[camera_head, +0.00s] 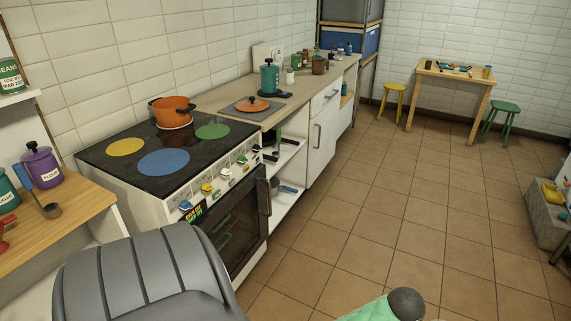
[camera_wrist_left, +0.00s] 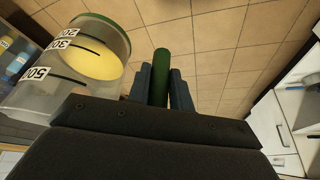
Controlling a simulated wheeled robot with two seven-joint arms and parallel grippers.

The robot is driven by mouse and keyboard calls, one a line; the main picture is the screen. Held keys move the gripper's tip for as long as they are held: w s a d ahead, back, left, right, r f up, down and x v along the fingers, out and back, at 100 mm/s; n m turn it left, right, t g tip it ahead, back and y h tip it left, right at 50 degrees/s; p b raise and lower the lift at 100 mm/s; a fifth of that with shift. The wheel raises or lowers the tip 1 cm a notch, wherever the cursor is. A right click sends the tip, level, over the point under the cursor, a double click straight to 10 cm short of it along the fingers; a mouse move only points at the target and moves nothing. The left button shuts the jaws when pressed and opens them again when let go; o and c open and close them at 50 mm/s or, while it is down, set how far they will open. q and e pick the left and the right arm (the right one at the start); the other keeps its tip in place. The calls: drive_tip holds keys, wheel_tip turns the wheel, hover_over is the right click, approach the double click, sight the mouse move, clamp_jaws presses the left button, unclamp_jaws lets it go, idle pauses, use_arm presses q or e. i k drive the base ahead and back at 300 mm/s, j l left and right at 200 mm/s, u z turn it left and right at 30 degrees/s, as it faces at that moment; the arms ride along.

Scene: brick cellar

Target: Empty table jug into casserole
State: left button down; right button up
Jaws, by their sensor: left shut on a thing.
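The casserole is an orange pot (camera_head: 170,112) with dark handles. It stands uncovered on a back burner of the stove. An orange lid (camera_head: 252,104) lies on a grey board on the counter. The table jug (camera_wrist_left: 75,75) is clear, with a green rim, black marks and number labels, and yellow contents inside. It shows only in the left wrist view. My left gripper (camera_wrist_left: 159,90) is shut on the jug's green handle (camera_wrist_left: 160,65). Over the floor in that view, the jug is away from the casserole. My right gripper is not in view.
The stove (camera_head: 115,160) has yellow, blue and green burners. A wooden shelf (camera_head: 60,225) with canisters and a ladle is at the left. A teal pot (camera_head: 269,78) stands on the counter. A small table (camera_head: 452,74) and stools stand at the back.

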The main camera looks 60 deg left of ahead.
sight(170, 112)
drive_tip(key=u, duration=1.15)
